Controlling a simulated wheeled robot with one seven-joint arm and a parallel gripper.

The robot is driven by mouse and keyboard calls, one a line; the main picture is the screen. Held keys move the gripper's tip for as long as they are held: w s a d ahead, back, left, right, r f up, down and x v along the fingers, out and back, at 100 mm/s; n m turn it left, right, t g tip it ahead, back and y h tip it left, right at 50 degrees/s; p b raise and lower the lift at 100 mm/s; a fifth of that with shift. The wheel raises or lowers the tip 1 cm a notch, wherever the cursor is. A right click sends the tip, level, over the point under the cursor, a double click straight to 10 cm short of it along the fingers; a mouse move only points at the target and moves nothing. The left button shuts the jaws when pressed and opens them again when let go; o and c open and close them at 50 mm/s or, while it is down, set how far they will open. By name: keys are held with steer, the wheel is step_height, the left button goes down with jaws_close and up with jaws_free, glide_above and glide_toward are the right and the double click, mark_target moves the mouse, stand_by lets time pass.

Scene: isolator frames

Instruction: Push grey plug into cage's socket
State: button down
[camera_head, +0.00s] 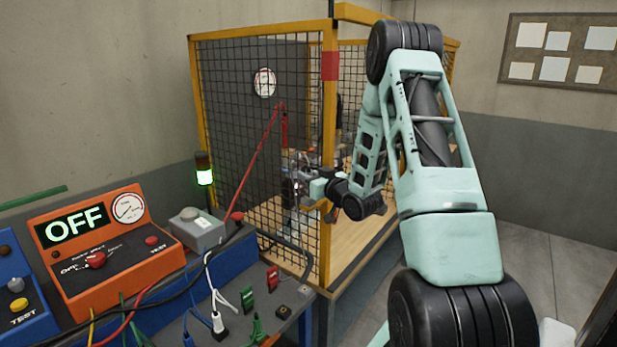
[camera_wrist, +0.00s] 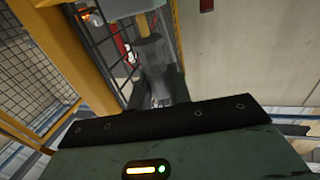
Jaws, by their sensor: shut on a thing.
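The cage (camera_head: 328,150) has yellow posts and black mesh and stands in the middle of the head view. My gripper (camera_head: 302,188) is beside its near corner post, at about mid height. In the wrist view my gripper (camera_wrist: 158,88) is shut on a grey cylindrical piece that looks like the grey plug (camera_wrist: 149,50), held between two dark fingers. A yellow part (camera_wrist: 145,22) lies just beyond the plug; I cannot tell whether they touch. The cage's post and mesh (camera_wrist: 75,60) are close on the left there. I cannot make out the socket clearly.
A bench at the lower left carries an orange box reading OFF (camera_head: 105,240), a grey box (camera_head: 197,230), a white plug (camera_head: 220,312) and several red and green connectors. A lit green lamp (camera_head: 204,175) stands by the cage. A red sloping line (camera_head: 262,143) shows at the mesh.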

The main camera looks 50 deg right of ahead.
steer(key=shift+f+b, duration=0.85)
steer(key=shift+b, duration=0.05)
steer(key=c, duration=1.2)
jaws_free()
steer(key=shift+s+b, duration=0.3)
steer(key=shift+s, duration=0.2)
steer(key=s+a+p, duration=0.3)
steer(key=s+p, duration=0.5)
steer(key=s, duration=0.8)
steer(key=shift+a, duration=0.1)
